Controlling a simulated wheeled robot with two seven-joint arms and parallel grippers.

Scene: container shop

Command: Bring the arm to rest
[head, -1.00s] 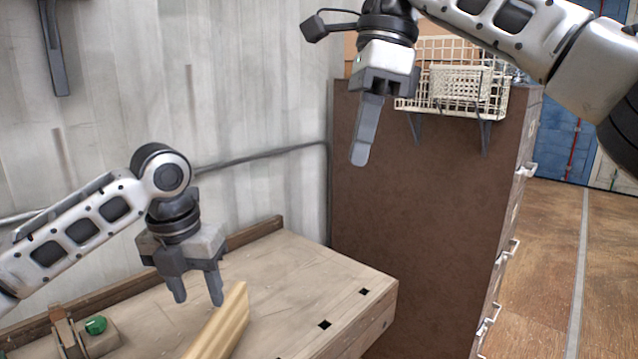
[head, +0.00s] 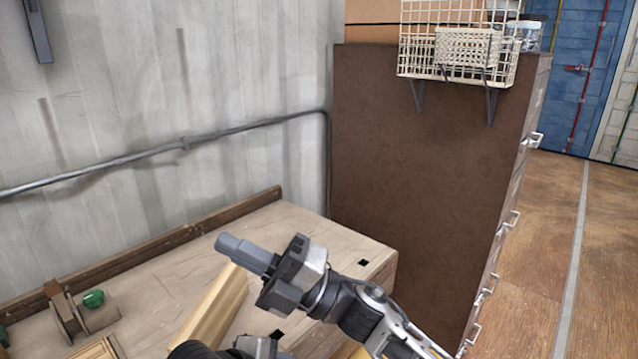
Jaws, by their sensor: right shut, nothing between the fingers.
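My right gripper (head: 231,244) is low over the workbench (head: 160,262), its arm coming up from the lower right. Its fingers are together, point left and hold nothing. In the picture it overlaps the upper end of a pale wooden bar (head: 208,312); I cannot tell whether they touch. A dark round part and a grey block, which seem to be my left wrist and gripper (head: 262,346), show at the bottom edge. The left fingers are out of the picture, so their opening is hidden.
A brown cabinet (head: 420,170) with side handles stands right of the bench, with a wire basket (head: 455,45) at its top. A wooden fixture with a green knob (head: 93,298) sits at the bench's left. A ribbed wall is behind; open floor (head: 545,240) lies right.

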